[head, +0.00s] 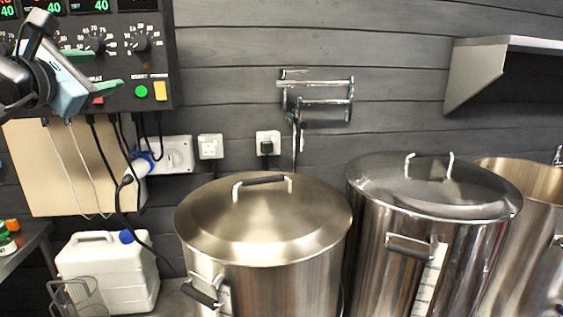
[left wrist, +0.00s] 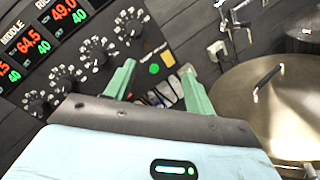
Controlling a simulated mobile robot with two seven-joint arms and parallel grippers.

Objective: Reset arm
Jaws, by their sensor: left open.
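My left gripper (head: 112,68) is at the upper left of the head view, in front of the control panel. It is open, with its two green fingers apart and nothing between them. In the left wrist view the open fingers (left wrist: 160,85) point toward the panel's lower edge, near a green button (left wrist: 154,68). The control panel (head: 120,78) has dials, red and green number displays, a green button and a yellow switch. Whether the gripper touches the panel cannot be told. My right gripper is in neither view.
Lidded steel pots (head: 264,222) and (head: 432,190) stand in the middle and right, with an open pot (head: 530,180) at the far right. A white canister (head: 108,268) stands lower left. Cables hang below the panel by wall sockets (head: 210,146). A steel shelf (head: 475,75) juts out upper right.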

